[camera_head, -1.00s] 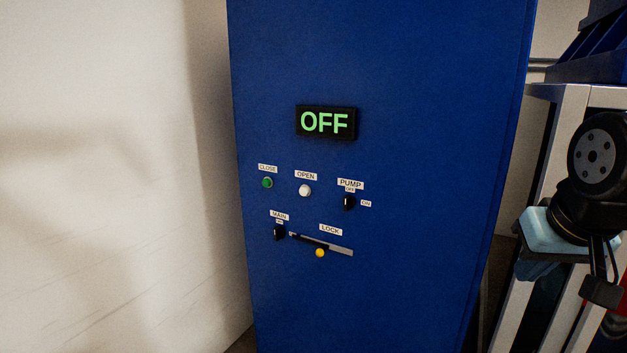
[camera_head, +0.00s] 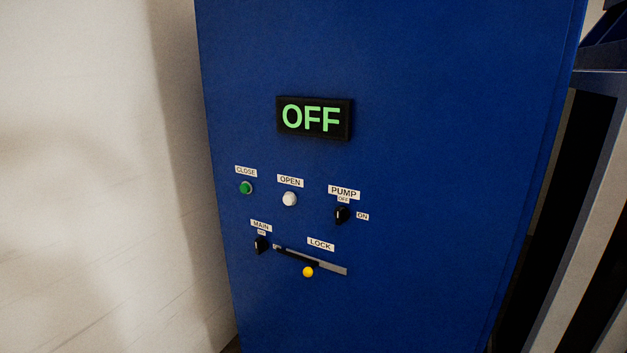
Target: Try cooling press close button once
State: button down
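The cooling press cabinet (camera_head: 430,150) is a tall blue panel in the middle of the head view. The green close button (camera_head: 246,188) sits at the left of the panel under a CLOSE label (camera_head: 246,171). A white open button (camera_head: 289,199) is to its right. The display (camera_head: 314,118) above reads OFF in green letters. A black pump knob (camera_head: 342,215) has OFF and ON labels. A black main knob (camera_head: 261,245) is below the close button. My gripper is not in view.
A pale wall (camera_head: 90,150) stands close along the left side of the cabinet. At the right a grey-framed rack (camera_head: 568,235) with dark openings stands beside the cabinet. The space directly before the panel shows nothing in the way.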

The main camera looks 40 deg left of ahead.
aim_at(244, 188)
jog(key=z, duration=0.4)
jog(key=k, duration=1.6)
jog(key=u, duration=1.5)
jog(key=i, duration=1)
